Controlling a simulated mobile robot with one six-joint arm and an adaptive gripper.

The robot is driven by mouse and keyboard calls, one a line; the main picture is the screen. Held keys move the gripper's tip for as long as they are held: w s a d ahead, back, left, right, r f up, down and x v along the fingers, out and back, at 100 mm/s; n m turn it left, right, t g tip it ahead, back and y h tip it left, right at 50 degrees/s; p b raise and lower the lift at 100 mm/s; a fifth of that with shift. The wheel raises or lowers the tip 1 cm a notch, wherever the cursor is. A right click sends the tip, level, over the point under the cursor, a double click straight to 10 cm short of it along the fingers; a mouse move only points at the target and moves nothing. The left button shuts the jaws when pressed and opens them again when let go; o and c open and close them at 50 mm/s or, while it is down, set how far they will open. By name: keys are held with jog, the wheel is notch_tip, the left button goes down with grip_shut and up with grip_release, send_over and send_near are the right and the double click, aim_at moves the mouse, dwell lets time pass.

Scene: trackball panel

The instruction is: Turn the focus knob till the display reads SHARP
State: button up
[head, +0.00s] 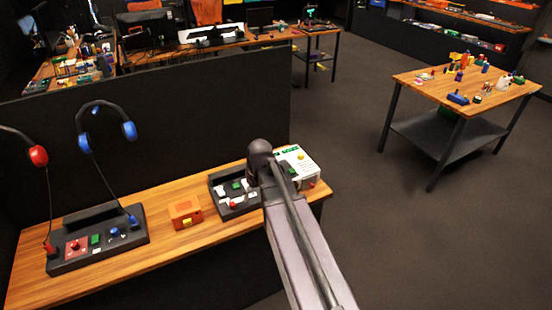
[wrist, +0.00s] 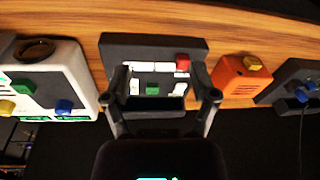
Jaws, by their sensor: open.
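A black panel (wrist: 150,45) lies below my gripper (wrist: 159,78), with white pieces, a red button (wrist: 183,60) and a green button (wrist: 152,89) on it. My gripper is open and empty, its two fingers apart over this panel. In the head view the panel (head: 238,209) is partly hidden by my arm, and the gripper is not clearly visible. A white box (wrist: 45,75) beside it carries a green knob (wrist: 24,86), a yellow knob (wrist: 6,107), a blue knob (wrist: 65,106) and small green displays (wrist: 70,118). I cannot read any labels or display text, nor tell which is the focus knob.
An orange box (head: 184,213) with a yellow button stands left of the panel on the wooden bench (head: 170,246). A black headset station (head: 100,255) stands further left. A dark partition (head: 200,110) rises behind. Another table (head: 440,90) stands right across open floor.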

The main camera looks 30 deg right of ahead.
jog(key=w+d+r+n+t+p, duration=0.1)
jog(key=w+d+r, duration=0.3)
jog(key=d, duration=0.5)
jog(key=w+d+r+n+t+y+p, duration=0.1)
jog(key=w+d+r+n+t+p, duration=0.1)
jog(key=w+d, duration=0.6)
jog(key=shift+d+r+n+p, duration=0.5)
jog(key=shift+d+r+p, duration=0.35)
jog(key=shift+d+p, duration=0.35)
jog(key=shift+w+a+f, duration=0.15)
jog(key=b+x, duration=1.2)
jog(key=x, duration=0.1)
jog(key=shift+a+f+b, duration=0.1)
jog(key=shift+f+b, duration=0.15)
jog(key=shift+b, duration=0.05)
grip_shut()
